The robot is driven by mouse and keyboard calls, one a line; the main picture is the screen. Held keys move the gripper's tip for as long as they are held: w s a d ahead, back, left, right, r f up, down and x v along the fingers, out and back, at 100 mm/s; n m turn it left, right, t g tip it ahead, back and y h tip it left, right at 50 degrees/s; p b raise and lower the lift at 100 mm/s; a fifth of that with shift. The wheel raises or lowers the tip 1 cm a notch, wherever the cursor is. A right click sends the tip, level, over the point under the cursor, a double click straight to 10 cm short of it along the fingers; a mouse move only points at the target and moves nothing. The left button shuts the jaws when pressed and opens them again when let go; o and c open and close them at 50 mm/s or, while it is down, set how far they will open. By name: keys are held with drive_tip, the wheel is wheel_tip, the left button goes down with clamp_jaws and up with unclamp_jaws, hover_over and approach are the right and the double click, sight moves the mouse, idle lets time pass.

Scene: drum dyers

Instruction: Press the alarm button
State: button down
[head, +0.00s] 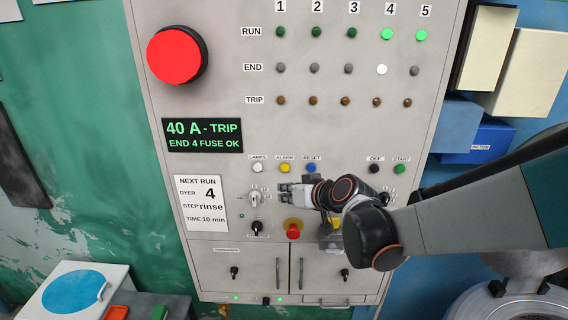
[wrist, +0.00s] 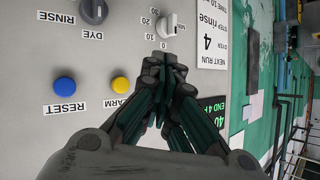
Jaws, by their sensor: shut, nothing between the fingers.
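The alarm button is a small yellow button (head: 285,168) under the label ALARM on the grey control panel (head: 220,265). It sits between the white LAMPS button (head: 257,168) and the blue RESET button (head: 311,168). In the wrist view the yellow alarm button (wrist: 120,84) is just left of my gripper, with part of its label covered. My gripper (head: 281,188) is shut and empty. In the head view its tips lie a little below the alarm button. In the wrist view the fingertips (wrist: 165,60) are near a grey minutes knob (wrist: 168,26). I see no contact with the alarm button.
A red emergency button (head: 293,230) on a yellow base and black knobs sit below my gripper. A large red button (head: 174,56) is at the upper left. Black OFF (head: 374,168) and green START (head: 399,169) buttons are right, near my arm.

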sight(285, 167)
drive_tip(key=shift+w+d, duration=0.1)
drive_tip(key=shift+w, duration=3)
drive_tip(key=shift+w+b, duration=0.15)
drive_tip(key=shift+b, duration=0.25)
drive_tip(key=shift+w, duration=0.25)
drive_tip(key=shift+w, duration=0.45)
drive_tip(key=shift+s+b, duration=0.1)
drive_tip(key=shift+b, duration=0.2)
drive_tip(key=shift+s, duration=0.8)
